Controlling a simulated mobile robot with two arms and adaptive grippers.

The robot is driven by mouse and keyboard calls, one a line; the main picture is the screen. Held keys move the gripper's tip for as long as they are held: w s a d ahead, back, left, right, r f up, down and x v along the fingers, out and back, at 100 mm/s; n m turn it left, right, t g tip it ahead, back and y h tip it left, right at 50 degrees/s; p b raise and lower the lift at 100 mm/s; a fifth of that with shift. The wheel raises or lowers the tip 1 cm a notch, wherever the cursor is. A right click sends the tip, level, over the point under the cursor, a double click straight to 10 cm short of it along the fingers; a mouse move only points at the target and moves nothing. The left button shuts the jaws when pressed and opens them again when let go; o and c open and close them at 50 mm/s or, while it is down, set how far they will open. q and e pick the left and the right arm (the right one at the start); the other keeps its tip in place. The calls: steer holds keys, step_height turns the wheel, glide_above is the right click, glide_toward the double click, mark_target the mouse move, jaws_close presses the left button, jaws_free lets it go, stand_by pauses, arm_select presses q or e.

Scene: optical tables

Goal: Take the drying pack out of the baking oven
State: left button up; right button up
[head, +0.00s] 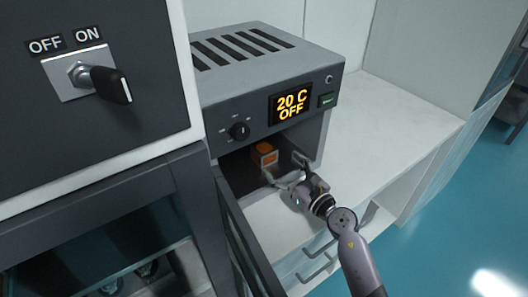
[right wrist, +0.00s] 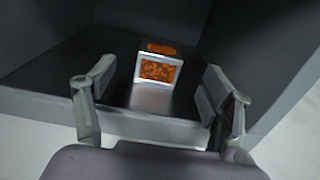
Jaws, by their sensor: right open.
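The drying pack (head: 265,154) is a small box with a pale frame and orange beads, sitting inside the open baking oven (head: 225,90). In the right wrist view the drying pack (right wrist: 158,70) stands on the dark oven floor, ahead of and between my fingers, not touching them. My right gripper (head: 287,173) is open at the oven mouth; its two fingers also show spread in the right wrist view (right wrist: 155,100). The oven display (head: 291,104) reads "20 C OFF". My left gripper is not in view.
The oven door (head: 243,235) hangs open on the left of the mouth. The white bench top (head: 390,120) right of the oven is clear. A dark panel with an OFF/ON switch (head: 95,80) stands close on the left. Oven side walls flank the opening.

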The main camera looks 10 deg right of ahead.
mark_target(270, 154)
steer(key=x, duration=0.8)
steer(key=shift+w+a+f, duration=0.1)
steer(key=shift+w+f, duration=0.05)
steer(key=shift+w, duration=0.25)
steer(key=shift+s, duration=0.1)
steer(key=shift+c, duration=0.6)
steer(key=c, duration=1.2)
